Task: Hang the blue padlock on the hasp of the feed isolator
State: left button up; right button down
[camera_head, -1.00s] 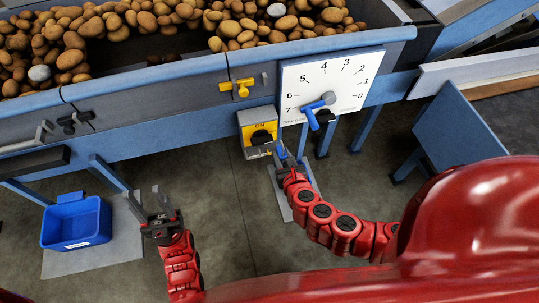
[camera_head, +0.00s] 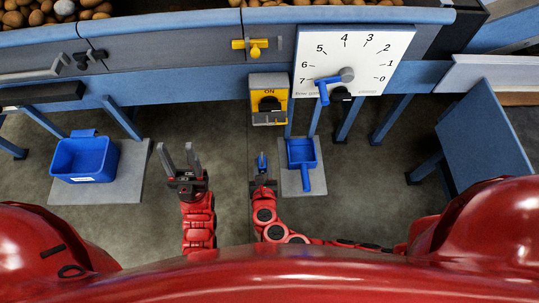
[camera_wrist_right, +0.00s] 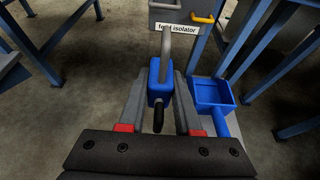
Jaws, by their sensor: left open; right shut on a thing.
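The blue padlock (camera_wrist_right: 160,76) is between the fingers of my right gripper (camera_wrist_right: 158,100), which is shut on it. Its grey shackle points up and away from the gripper, and a black loop hangs below the body. In the head view the padlock (camera_head: 262,162) looks small above the right gripper (camera_head: 262,178). The feed isolator (camera_head: 257,88) is a yellow and grey box with a black knob at ON. Its yellow hasp (camera_wrist_right: 203,18) shows beside the label in the wrist view. The shackle is apart from the hasp. My left gripper (camera_head: 180,160) is open and empty.
A white dial board (camera_head: 340,60) with a blue pointer is right of the isolator. A yellow valve handle (camera_head: 252,46) is above it. A blue scoop (camera_head: 301,153) lies below on a grey mat. A blue bin (camera_head: 85,160) stands left. Blue legs flank the isolator.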

jog(key=shift+w+r, duration=0.1)
jog(key=shift+w, duration=0.9)
jog(key=w+f, duration=0.1)
jog(key=w, duration=1)
jog(key=shift+f, duration=0.25)
jog(key=shift+s, duration=0.1)
jog(key=c, duration=0.5)
grip_release()
jog(key=shift+s, duration=0.1)
